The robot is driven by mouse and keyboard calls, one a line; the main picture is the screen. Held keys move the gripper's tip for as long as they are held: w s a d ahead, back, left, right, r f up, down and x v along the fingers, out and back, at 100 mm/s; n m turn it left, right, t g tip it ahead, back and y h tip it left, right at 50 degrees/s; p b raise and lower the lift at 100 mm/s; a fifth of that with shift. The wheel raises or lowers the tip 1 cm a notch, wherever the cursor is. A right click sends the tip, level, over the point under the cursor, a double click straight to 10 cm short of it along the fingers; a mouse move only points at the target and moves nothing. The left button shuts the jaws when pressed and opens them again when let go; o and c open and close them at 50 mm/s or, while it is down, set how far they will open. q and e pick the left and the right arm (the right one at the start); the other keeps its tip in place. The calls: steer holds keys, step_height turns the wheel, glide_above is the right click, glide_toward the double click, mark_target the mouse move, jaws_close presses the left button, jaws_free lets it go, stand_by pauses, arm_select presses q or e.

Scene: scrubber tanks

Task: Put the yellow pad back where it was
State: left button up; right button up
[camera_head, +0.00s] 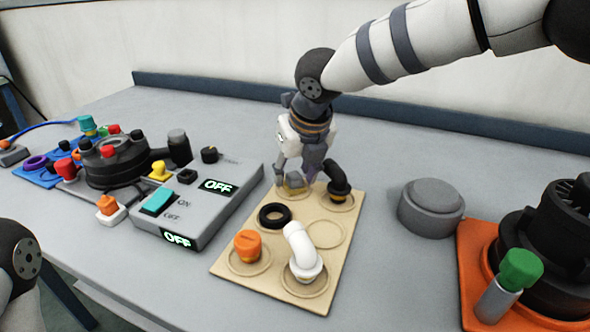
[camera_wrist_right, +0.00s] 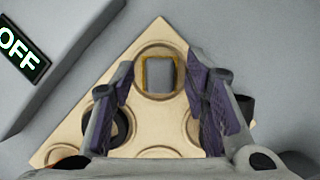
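A small block with a grey top and dull yellow edges, which looks like the yellow pad (camera_head: 294,183), is in a round recess at the far end of the tan board (camera_head: 215,268). It also shows in the right wrist view (camera_wrist_right: 160,74), in the recess between my fingers. My right gripper (camera_head: 303,176) is just above it, pointing down. Its fingers (camera_wrist_right: 163,95) are spread, with gaps on both sides of the block in the wrist view. My left gripper is out of view.
The board also holds an orange cap (camera_head: 248,246), a white elbow (camera_head: 302,252), a black ring (camera_head: 275,216) and a dark fitting (camera_head: 338,186) close to my right fingers. A grey control box (camera_head: 215,215) stands left. A grey round lid (camera_head: 431,208) stands right.

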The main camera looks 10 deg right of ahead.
steer(key=shift+r, duration=0.15)
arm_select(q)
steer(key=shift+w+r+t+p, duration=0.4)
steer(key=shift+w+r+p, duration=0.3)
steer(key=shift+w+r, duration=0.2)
arm_select(e)
steer(key=v, duration=1.2)
